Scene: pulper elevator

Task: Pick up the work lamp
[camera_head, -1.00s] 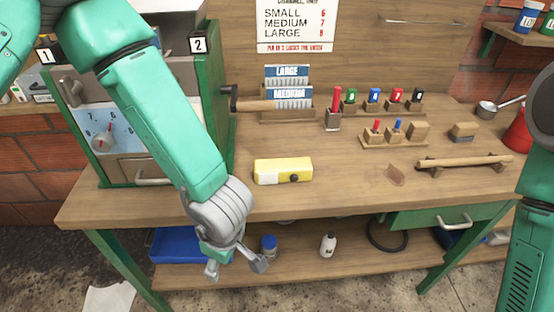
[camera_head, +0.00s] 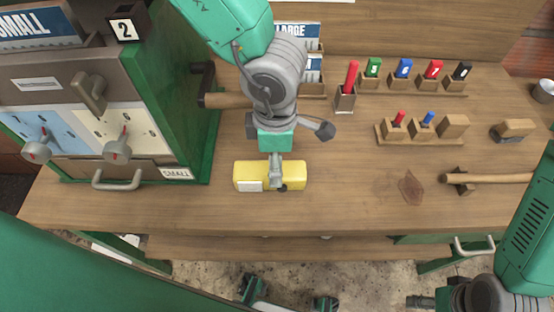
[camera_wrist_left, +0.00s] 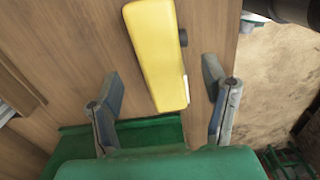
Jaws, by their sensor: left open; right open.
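The work lamp is a yellow block (camera_head: 270,176) with a white panel and a black knob, lying near the front edge of the wooden bench. My left gripper (camera_head: 299,157) is open over it, one finger passing in front of the lamp and the other behind it to the right. In the left wrist view the yellow lamp (camera_wrist_left: 156,55) shows ahead of and between the spread fingers (camera_wrist_left: 163,92), closer to the right one; the jaws hold nothing. My right gripper (camera_head: 424,300) is low at the bottom right, partly cut off, below the bench front and away from the lamp.
A green-sided machine (camera_head: 185,95) with dials stands left of the lamp, its wooden-handled crank (camera_head: 228,101) close to my left wrist. Several colored markers (camera_head: 403,68) stand in holders behind. A wooden bar handle (camera_head: 490,178) is at right. Bench right of the lamp is mostly clear.

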